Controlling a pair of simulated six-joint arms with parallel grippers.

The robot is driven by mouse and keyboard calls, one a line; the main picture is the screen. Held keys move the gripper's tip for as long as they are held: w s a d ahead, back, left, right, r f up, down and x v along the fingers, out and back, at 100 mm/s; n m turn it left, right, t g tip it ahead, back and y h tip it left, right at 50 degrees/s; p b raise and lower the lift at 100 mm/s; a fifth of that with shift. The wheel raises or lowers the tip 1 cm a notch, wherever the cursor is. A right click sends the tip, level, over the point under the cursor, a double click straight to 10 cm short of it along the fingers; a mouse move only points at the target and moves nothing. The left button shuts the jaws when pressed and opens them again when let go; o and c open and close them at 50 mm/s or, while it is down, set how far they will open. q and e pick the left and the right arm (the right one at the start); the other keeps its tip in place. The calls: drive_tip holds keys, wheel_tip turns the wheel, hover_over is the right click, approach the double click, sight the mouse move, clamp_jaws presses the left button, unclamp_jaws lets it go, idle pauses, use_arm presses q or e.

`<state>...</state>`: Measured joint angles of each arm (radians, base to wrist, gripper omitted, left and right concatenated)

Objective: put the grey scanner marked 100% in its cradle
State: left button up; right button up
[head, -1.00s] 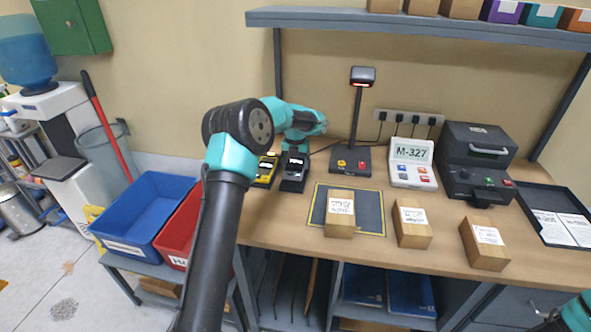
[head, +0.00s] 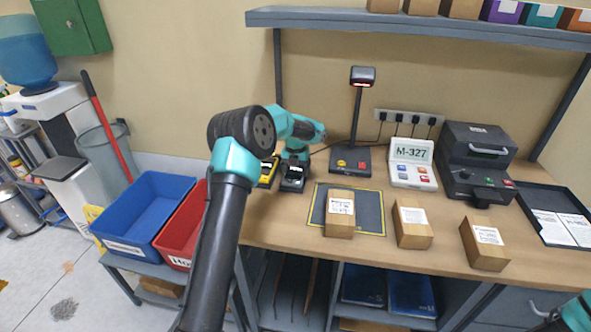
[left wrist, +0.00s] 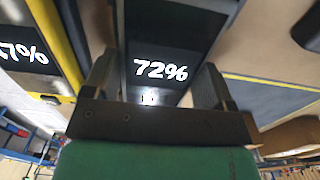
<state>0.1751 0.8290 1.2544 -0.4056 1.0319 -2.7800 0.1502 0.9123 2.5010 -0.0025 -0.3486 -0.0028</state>
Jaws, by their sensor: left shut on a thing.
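My left gripper (head: 298,153) is low at the back left of the bench. In the left wrist view its fingers (left wrist: 155,84) are on both sides of a dark grey scanner (left wrist: 165,42) whose screen reads 72%, and they are shut on it. The scanner also shows in the head view (head: 293,175), upright or nearly so beside a yellow-edged scanner (head: 266,173). That one also shows in the left wrist view (left wrist: 68,40), its number partly cut off and ending in 7%. No scanner reading 100% shows. I cannot make out the cradle. My right gripper is out of view.
A lamp-like stand (head: 352,160) and a display unit reading M-327 (head: 412,177) stand to the right. A bordered dark mat (head: 370,210) and several boxes lie in front. A blue bin (head: 150,205) and a red bin (head: 180,230) are at the left.

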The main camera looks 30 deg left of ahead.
sight(295, 170)
use_arm(q)
drive_tip(key=o, duration=1)
wheel_tip(295, 170, up, 12)
drive_tip(key=shift+r, duration=0.2)
drive_tip(key=shift+a, duration=0.1)
idle(0.3)
